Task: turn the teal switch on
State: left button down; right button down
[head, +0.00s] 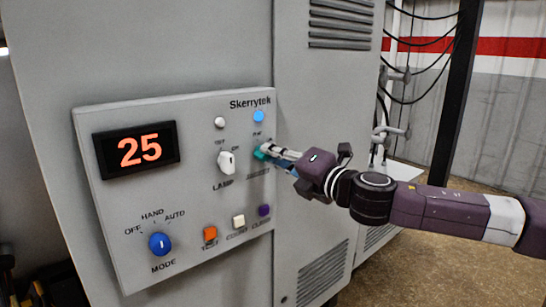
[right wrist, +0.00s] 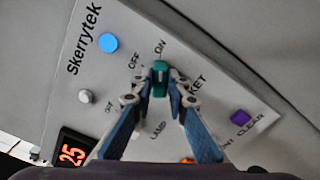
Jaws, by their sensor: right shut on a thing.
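The teal switch (head: 259,153) is on the right side of the grey control panel (head: 195,110), below a blue round light. In the right wrist view the teal switch (right wrist: 159,80) sits between my fingertips, with OFF and ON labels beyond it. My right gripper (head: 265,152) is shut on the switch; its fingers (right wrist: 159,86) touch it from both sides. The switch's long side runs up the wrist picture, roughly toward the ON label, but its exact setting is hard to tell. My left gripper is not in view.
A white LAMP switch (head: 226,162) is just left of the teal one. Below are orange (head: 210,235), white (head: 238,221) and purple (head: 264,210) buttons. A blue MODE knob (head: 159,243) and a display reading 25 (head: 137,150) are at left. Open floor lies at right.

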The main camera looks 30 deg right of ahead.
jog(key=c, duration=1.9)
grip_release()
jog(key=s, duration=0.8)
jog(key=s+d, duration=0.1)
jog(key=s, duration=0.3)
